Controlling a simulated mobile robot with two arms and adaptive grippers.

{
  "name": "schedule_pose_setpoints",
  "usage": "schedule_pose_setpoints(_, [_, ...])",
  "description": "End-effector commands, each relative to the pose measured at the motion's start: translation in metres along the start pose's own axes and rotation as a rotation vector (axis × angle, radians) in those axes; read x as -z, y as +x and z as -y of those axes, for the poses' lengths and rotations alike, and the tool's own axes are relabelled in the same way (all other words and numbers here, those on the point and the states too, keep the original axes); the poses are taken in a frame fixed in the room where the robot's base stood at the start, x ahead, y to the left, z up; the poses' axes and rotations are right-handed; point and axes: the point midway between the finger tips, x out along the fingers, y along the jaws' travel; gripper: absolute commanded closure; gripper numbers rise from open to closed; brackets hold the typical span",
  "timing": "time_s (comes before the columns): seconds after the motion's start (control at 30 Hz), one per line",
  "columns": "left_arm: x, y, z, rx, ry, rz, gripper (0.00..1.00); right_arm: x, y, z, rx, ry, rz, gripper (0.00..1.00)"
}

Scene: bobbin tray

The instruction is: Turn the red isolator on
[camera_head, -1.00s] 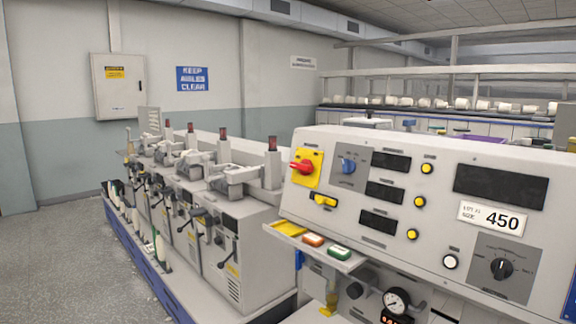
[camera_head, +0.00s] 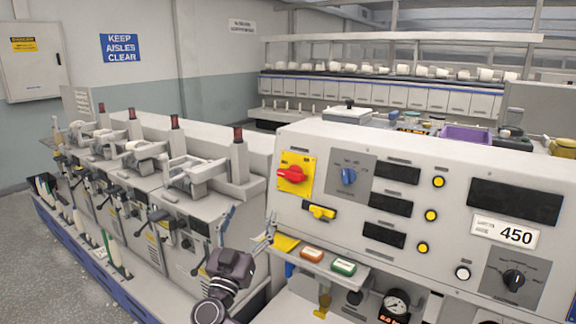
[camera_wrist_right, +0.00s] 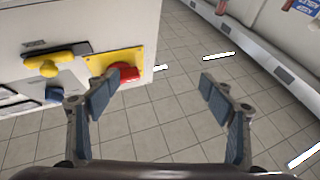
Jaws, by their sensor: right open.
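The red isolator (camera_head: 291,174) is a red rotary handle on a yellow plate at the upper left of the sloped control panel (camera_head: 420,165). Its handle lies roughly level, tilted slightly, in the head view. It also shows in the right wrist view (camera_wrist_right: 124,73), at the panel's corner beside the left finger. My right gripper (camera_head: 246,226) is below and left of the isolator in the head view, apart from it. In the right wrist view its two fingers (camera_wrist_right: 160,97) are spread wide with nothing between them. My left gripper is not in view.
A yellow handle (camera_head: 319,212) and a blue knob (camera_head: 348,176) sit close to the isolator. Winding machines (camera_head: 180,215) stand at the left. Floor is open beyond them.

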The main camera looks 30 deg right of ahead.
Motion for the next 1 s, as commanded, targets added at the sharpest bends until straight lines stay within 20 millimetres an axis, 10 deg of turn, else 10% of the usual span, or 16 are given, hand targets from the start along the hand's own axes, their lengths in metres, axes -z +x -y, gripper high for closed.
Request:
schedule_pose_setpoints(0.1, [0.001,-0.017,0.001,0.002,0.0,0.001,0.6,0.054,0.033,-0.028,-0.206,-0.008,0.12,0.25])
schedule_pose_setpoints(0.3, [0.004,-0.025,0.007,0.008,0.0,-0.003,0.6,0.08,0.039,-0.047,-0.334,-0.067,0.342,0.25])
schedule_pose_setpoints(1.0, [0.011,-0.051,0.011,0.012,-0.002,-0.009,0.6,0.054,0.102,-0.076,-0.348,-0.092,0.404,0.25])
